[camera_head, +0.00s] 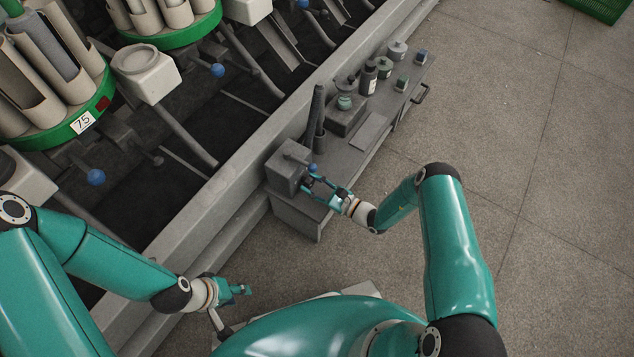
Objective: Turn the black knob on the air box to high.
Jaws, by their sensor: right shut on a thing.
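The air box (284,171) is a small dark grey box at the near end of the grey bench, in the middle of the head view. My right gripper (308,180) reaches it from the right and is shut on the black knob at the box's right-hand face. The fingers mostly hide the knob, so its setting and any markings cannot be read. My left gripper (243,289) hangs low, left of centre, apart from the box and the bench. Its fingers are too small and edge-on to show whether they are open.
The grey bench (372,133) carries a dark upright rod (316,112), a dark bottle (369,78) and several small pots farther back. The winder with green-rimmed cone holders (62,130) and blue ball knobs (96,177) fills the left. Open floor (540,150) lies to the right.

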